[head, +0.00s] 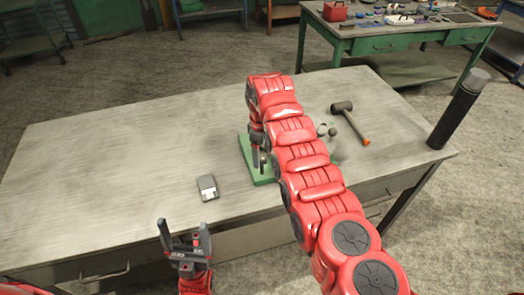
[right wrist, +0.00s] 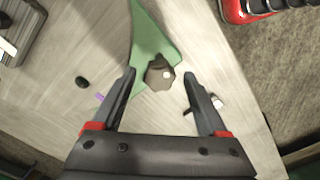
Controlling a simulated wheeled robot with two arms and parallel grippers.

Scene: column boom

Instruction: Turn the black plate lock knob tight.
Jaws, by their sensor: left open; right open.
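A green plate (head: 262,179) stands on the workbench, partly hidden under my right arm. In the head view a small dark upright part (head: 263,161) shows on it. In the right wrist view a dark grey-brown lobed knob (right wrist: 159,73) with a pale centre lies over the green plate (right wrist: 152,42). My right gripper (right wrist: 160,84) is open, its fingertips on either side of this knob; I cannot tell whether they touch it. A small black round piece (right wrist: 82,83) shows left of the fingers. My left gripper (head: 185,236) is open and empty near the bench's front edge.
A small grey device (head: 208,187) lies left of the plate on the workbench (head: 90,150). A hammer (head: 350,122) lies right of my arm, near partly hidden metal pieces (head: 326,130). A black post (head: 458,110) stands at the right corner. The bench's left half is clear.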

